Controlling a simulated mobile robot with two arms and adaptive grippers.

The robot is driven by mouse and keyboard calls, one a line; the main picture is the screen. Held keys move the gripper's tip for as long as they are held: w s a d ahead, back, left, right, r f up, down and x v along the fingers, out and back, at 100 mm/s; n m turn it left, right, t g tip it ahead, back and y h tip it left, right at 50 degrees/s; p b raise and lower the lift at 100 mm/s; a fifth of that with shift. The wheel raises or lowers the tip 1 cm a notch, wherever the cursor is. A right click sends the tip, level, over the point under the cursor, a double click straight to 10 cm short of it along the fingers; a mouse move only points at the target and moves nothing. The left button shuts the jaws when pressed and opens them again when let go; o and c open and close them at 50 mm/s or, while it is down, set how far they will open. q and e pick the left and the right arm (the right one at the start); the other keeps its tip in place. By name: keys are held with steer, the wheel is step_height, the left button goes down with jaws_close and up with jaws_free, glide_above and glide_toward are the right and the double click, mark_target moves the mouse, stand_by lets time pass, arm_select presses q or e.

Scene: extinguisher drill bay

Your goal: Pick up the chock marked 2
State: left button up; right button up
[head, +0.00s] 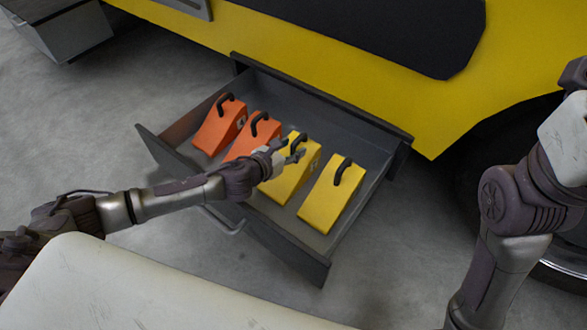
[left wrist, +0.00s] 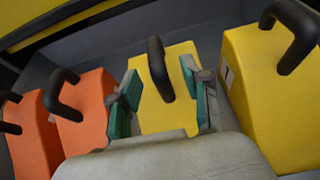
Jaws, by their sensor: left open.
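Two yellow chocks with black handles lie in the open drawer. My left gripper (head: 291,152) is over the inner yellow chock (head: 286,183), near its handle. In the left wrist view my left gripper (left wrist: 161,88) is open, its fingers on either side of this inner yellow chock (left wrist: 172,116) and its handle; I cannot tell whether they touch it. The outer yellow chock (head: 326,204) lies to the right; in the left wrist view this chock (left wrist: 262,95) has a white label that seems to read 1. I see no readable 2. My right gripper is out of view.
Two orange chocks, the far-left one (head: 219,127) and the one beside it (head: 245,142), share the grey drawer (head: 362,126). The drawer juts from a yellow vehicle (head: 290,50) above a concrete floor (head: 150,85). Drawer walls surround the chocks.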

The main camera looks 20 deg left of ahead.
arm_select(q)
steer(key=shift+x, duration=0.75)
jaws_close()
steer(key=shift+r, duration=0.15)
